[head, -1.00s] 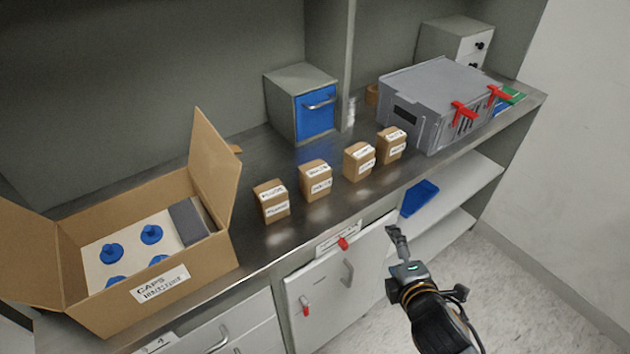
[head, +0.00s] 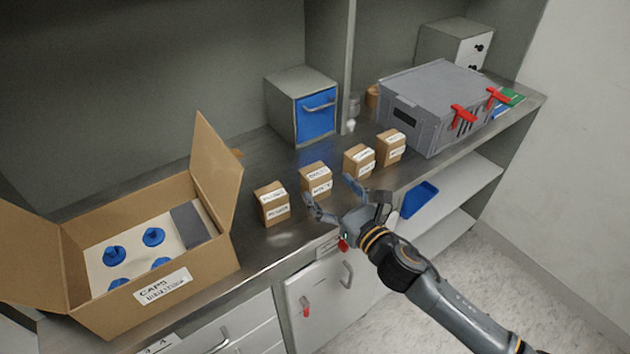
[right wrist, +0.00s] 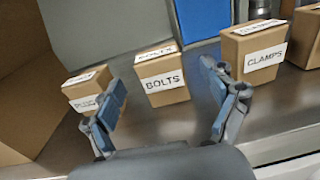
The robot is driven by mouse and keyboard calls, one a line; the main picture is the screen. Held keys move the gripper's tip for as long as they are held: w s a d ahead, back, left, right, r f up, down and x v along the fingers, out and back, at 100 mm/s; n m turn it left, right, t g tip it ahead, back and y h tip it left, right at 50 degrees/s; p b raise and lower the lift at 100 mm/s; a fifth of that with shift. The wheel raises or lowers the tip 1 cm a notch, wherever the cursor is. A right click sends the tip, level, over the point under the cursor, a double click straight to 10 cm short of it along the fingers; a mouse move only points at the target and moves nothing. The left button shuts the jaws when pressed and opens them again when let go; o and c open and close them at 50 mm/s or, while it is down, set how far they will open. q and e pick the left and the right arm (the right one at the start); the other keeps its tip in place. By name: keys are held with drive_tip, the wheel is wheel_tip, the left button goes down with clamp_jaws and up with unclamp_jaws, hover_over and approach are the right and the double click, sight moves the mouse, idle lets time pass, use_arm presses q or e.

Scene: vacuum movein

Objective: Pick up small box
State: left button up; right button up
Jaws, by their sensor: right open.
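Several small brown boxes with white labels stand in a row on the metal counter. In the head view they are a leftmost box (head: 272,204), a second box (head: 316,181), a third box (head: 359,162) and a rightmost box (head: 391,148). In the right wrist view the second box (right wrist: 162,83) reads BOLTS and the one to its right (right wrist: 253,52) reads CLAMPS. My right gripper (head: 332,188) is open and empty, just in front of the BOLTS box, with its fingers spread to either side of it. The box is not gripped. My left gripper is not in view.
An open cardboard box (head: 165,290) labelled CAPS, with blue caps inside, stands at the left. A blue-fronted drawer cabinet (head: 303,106) stands behind the row. A grey case (head: 437,92) with red latches sits at the right. A blue tray (head: 419,200) lies on a lower shelf.

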sight(322, 183)
drive_tip(key=x, duration=0.5)
drive_tip(key=shift+w+a+f+p, duration=0.15)
drive_tip(key=shift+w+a+p, duration=0.15)
drive_tip(key=shift+s, duration=0.1)
drive_tip(key=c, duration=1.4)
